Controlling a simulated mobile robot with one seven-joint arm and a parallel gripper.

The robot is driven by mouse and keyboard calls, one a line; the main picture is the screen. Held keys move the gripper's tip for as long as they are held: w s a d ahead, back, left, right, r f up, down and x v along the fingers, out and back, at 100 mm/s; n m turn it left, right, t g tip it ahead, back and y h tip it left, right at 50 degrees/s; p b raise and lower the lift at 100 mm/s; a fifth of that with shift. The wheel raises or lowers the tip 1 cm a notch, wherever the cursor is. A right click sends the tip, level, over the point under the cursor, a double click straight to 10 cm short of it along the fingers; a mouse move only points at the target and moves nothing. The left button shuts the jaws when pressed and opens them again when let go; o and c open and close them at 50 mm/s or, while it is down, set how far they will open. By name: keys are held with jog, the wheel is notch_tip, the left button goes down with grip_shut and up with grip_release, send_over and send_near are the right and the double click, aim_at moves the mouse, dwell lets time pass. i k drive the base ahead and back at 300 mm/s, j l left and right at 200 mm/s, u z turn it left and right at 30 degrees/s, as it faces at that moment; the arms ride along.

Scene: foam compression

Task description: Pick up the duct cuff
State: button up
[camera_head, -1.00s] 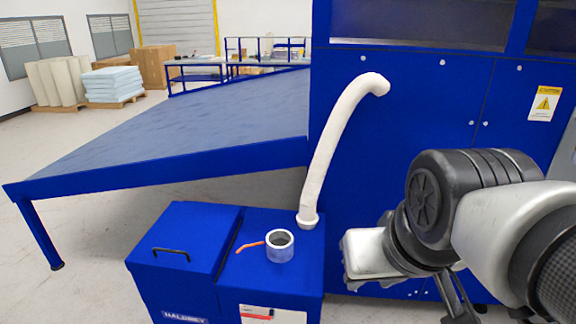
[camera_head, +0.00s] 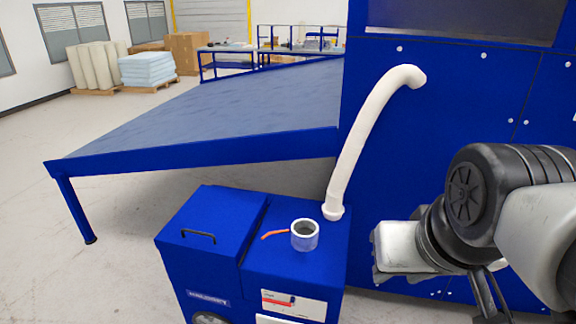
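A short grey-white ring (camera_head: 305,238), which looks like the duct cuff, stands upright on the blue cart's top (camera_head: 270,268), with its open end facing up. A small orange-red lever (camera_head: 275,234) is beside it on the left. My gripper (camera_head: 488,297) shows only in part, as dark finger-like pieces below my arm at the lower right. It is well to the right of the ring and apart from it. Its fingertips are not clear, and I cannot tell whether it is open or shut.
A white hose (camera_head: 362,140) runs from the tall blue cabinet (camera_head: 455,125) down to the cart's back right, close behind the ring. A black handle (camera_head: 198,236) is on the cart's left lid. A large sloped blue table (camera_head: 215,120) stands behind. Open floor (camera_head: 110,285) lies at left.

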aim_at(333, 210)
jog(key=i+l+u, duration=0.35)
jog(key=l, duration=0.35)
jog(key=i+l+u, duration=0.15)
jog(key=l, duration=0.2)
jog(key=i+l+u, duration=0.2)
jog(key=l, duration=0.2)
jog(key=i+l+u, duration=0.15)
jog(key=l, duration=0.25)
